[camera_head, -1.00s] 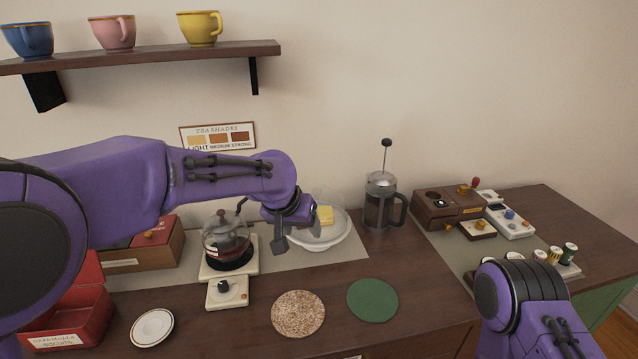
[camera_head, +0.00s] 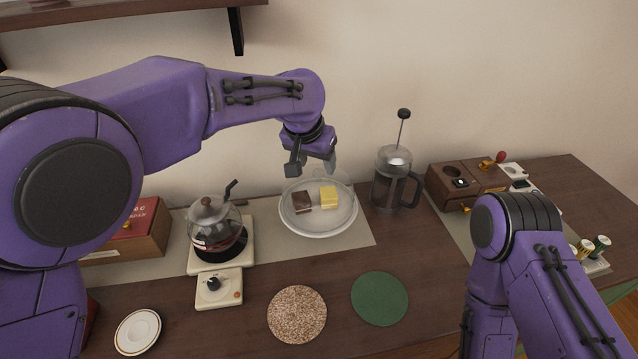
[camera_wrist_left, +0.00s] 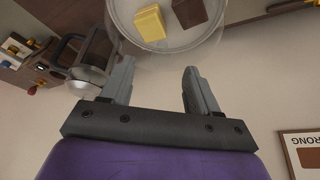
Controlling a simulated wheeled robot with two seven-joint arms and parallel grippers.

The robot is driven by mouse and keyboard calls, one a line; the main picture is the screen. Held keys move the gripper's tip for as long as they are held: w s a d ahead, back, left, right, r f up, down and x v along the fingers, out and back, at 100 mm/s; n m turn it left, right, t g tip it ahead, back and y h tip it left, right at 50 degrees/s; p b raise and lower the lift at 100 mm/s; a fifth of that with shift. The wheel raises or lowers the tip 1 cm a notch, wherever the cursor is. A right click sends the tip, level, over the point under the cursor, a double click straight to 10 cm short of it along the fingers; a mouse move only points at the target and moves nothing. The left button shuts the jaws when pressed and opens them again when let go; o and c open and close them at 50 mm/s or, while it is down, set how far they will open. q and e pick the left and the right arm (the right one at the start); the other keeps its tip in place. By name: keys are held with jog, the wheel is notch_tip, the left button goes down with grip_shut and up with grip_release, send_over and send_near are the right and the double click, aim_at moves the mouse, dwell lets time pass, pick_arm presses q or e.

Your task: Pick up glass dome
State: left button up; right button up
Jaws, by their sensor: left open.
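The clear glass dome (camera_head: 344,184) is very faint over a white plate (camera_head: 320,232) at the back of the counter. A dark brown cake piece (camera_head: 302,202) and a yellow one (camera_head: 328,197) show through it on the plate. My left gripper (camera_head: 312,166) is open and empty, just above and behind the plate in the head view. In the left wrist view its spread fingers (camera_wrist_left: 158,70) point toward the plate (camera_wrist_left: 176,48). The dome's outline is too faint to tell whether a finger touches it. My right arm shows at lower right, its gripper out of frame.
A French press (camera_head: 389,180) stands close to the right of the plate. A glass teapot (camera_head: 216,230) sits on a warmer to the left. A speckled mat (camera_head: 297,314), a green mat (camera_head: 379,298) and a saucer (camera_head: 138,331) lie in front. The wall is close behind.

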aim_at(318, 171)
pick_arm(q)
jog(key=shift+x, duration=1.6)
jog(key=shift+a+r, duration=0.1)
grip_shut()
